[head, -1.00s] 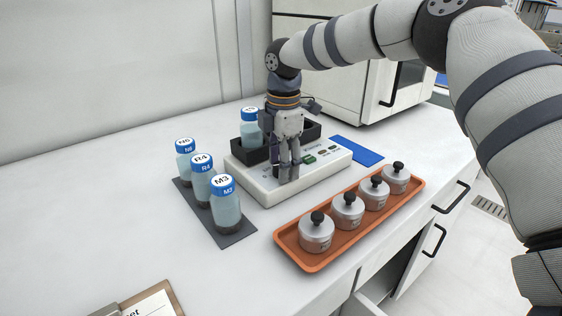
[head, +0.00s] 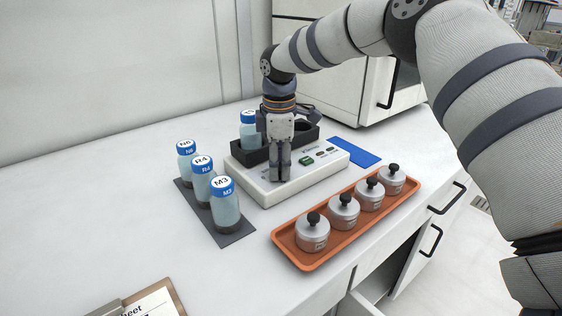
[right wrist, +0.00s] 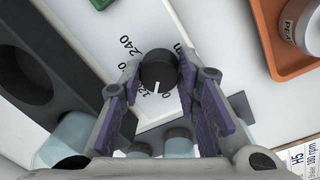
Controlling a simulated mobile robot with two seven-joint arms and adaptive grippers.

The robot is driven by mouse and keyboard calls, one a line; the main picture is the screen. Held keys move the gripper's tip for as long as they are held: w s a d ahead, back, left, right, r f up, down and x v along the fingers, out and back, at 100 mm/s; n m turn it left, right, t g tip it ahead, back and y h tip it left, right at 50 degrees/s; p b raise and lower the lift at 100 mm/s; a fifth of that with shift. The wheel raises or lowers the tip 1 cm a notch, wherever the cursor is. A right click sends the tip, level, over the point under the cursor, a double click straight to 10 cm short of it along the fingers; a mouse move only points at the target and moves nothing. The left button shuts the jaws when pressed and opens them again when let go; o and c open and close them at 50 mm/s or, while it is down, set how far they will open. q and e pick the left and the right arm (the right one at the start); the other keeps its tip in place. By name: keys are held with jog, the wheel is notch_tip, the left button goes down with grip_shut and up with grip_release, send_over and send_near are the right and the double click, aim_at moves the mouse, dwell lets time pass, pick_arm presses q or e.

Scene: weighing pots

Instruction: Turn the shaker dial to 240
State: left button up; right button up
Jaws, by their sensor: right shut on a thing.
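The shaker (head: 300,182) is a white box on the bench with a black holder on top. Its dial (right wrist: 158,68) is a round black knob with a white pointer line, seen in the right wrist view. The pointer faces the bottom of that view, near the lower printed marks. The printed 240 (right wrist: 130,45) is at the dial's upper left. My right gripper (head: 281,178) points down at the shaker's near left part, its fingers shut on the dial from both sides. The fingers hide the dial in the head view. My left gripper is out of view.
A blue-capped bottle (head: 249,130) stands in the black holder (head: 304,138). More bottles (head: 224,208) stand on a dark mat (head: 236,238) at left. An orange tray (head: 309,265) with several lidded pots lies in front. A blue pad (head: 355,151) lies behind.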

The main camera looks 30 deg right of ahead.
jog(key=m, duration=0.4)
jog(key=shift+m, duration=0.3)
jog(key=m, duration=0.5)
jog(key=shift+f+g, duration=0.15)
jog(key=shift+g, duration=0.15)
jog(key=m, duration=0.6)
jog(key=shift+w+m+h, duration=0.1)
jog(key=shift+m+h, duration=0.2)
jog(key=shift+m, duration=0.1)
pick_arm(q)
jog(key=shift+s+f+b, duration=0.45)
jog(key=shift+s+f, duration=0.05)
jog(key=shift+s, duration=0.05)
pick_arm(e)
jog(key=m, duration=0.5)
jog(key=shift+m+g, duration=0.3)
jog(key=shift+m, duration=0.1)
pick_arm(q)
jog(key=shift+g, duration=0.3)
pick_arm(e)
jog(key=shift+m, duration=0.3)
jog(key=o, duration=1.2)
